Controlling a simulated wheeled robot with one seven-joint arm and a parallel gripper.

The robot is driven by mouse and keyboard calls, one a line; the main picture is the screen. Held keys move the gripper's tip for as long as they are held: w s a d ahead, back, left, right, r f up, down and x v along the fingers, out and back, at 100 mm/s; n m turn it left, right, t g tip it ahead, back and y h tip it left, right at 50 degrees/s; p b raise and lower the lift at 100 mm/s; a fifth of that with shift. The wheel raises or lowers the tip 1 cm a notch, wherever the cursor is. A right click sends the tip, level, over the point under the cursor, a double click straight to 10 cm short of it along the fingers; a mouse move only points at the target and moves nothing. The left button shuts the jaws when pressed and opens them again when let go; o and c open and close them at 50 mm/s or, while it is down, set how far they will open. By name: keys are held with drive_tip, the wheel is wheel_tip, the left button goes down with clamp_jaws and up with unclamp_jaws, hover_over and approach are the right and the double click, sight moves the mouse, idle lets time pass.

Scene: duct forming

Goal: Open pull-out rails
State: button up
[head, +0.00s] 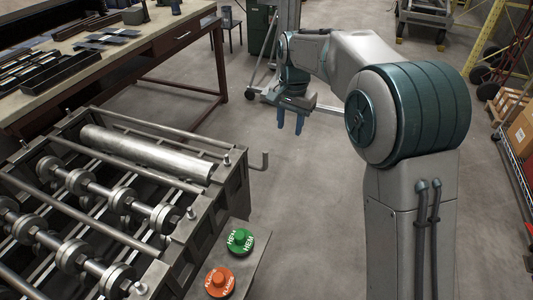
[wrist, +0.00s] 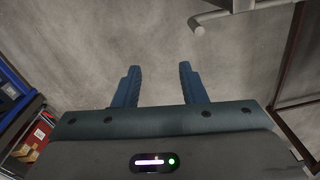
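The forming machine (head: 232,185) stands at the lower left of the head view, with a large metal roller and several shafts carrying discs. A bent grey bar (head: 262,163) sticks out of its right side near the back corner. I cannot tell for sure which bars are the pull-out rails. My gripper (head: 289,126) hangs fingers down over bare floor, behind and to the right of that bar, apart from the machine. In the wrist view its two blue fingers (wrist: 158,68) are spread with nothing between them. A pale bent bar (wrist: 205,19) shows at the top right there.
A green button (head: 240,241) and an orange button (head: 220,282) sit on a plate at the machine's right front. A workbench (head: 140,48) with trays and tools stands at the back left. Shelving with boxes (head: 521,132) lines the right edge. The floor between is clear.

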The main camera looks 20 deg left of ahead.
hover_over(265, 164)
drive_tip(key=f, duration=0.1)
drive_tip(key=w+f, duration=0.1)
drive_tip(key=f, duration=0.1)
drive_tip(key=shift+m+p, duration=0.3)
drive_tip(key=shift+p, duration=0.05)
wheel_tip(265, 164, down, 14)
drive_tip(key=shift+r+p, duration=0.15)
drive_tip(key=shift+p, duration=1.1)
drive_tip(key=shift+a, duration=0.1)
clamp_jaws()
